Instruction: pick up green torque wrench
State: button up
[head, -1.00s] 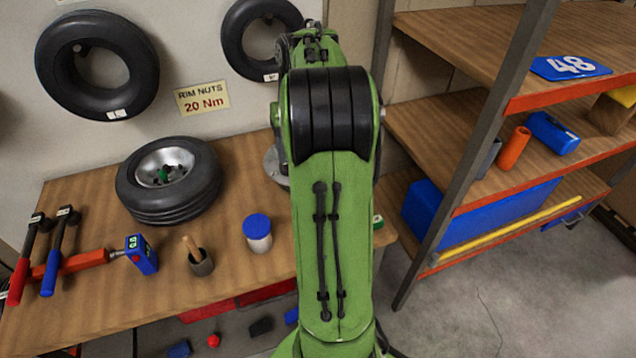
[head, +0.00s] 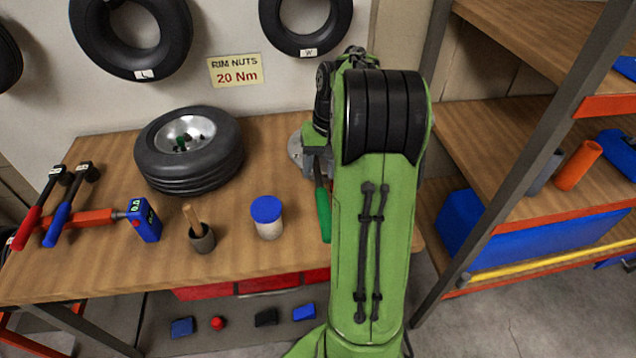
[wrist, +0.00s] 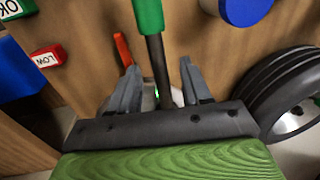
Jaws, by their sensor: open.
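My gripper (wrist: 160,84) is open, with one grey finger on each side of the shaft. I cannot tell whether either finger touches it. In the head view my arm hides most of my gripper.
A wheel (head: 190,150) and a blue-lidded jar (head: 267,217) stand on the bench left of my arm. A cup with a wooden handle (head: 201,236) is further left. A red LOW block (wrist: 47,56) shows in the wrist view. A metal rack (head: 500,180) stands right.

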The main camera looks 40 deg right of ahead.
aim_at(318, 172)
jog(key=f, duration=0.3)
jog(key=shift+w+a+b, duration=0.15)
jog(key=shift+w+b, duration=0.05)
jog(key=shift+b, duration=0.1)
jog(key=shift+c, duration=0.5)
grip_shut()
jog(key=shift+r, duration=0.1)
notch_tip(318, 172, up, 10)
jog(key=p, duration=0.4)
